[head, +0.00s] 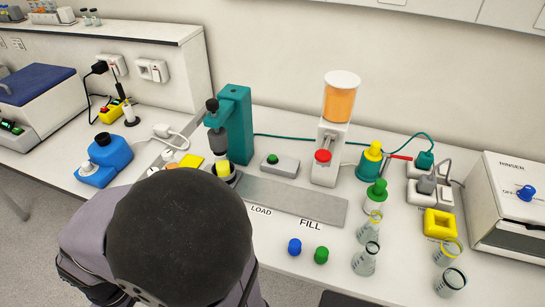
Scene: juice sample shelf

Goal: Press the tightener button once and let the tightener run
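The teal tightener (236,125) stands left of centre on the bench, with a dark chuck (218,141) facing down. A yellow piece (223,169) sits below the chuck; my arm partly hides what is under it, and I cannot tell whether they touch. A grey box (281,167) with a green button (272,159) lies just right of the tightener, and nothing covers the button. My dark arm fills the lower left foreground. My gripper's fingers do not show, so their opening and anything in them cannot be seen.
A grey strip (310,203) marked LOAD and FILL runs right from the tightener. The orange dispenser (341,98) stands behind it. Blue (294,247) and green (321,255) caps lie in front. Several flasks (364,260) stand at right. A blue container (106,158) is left.

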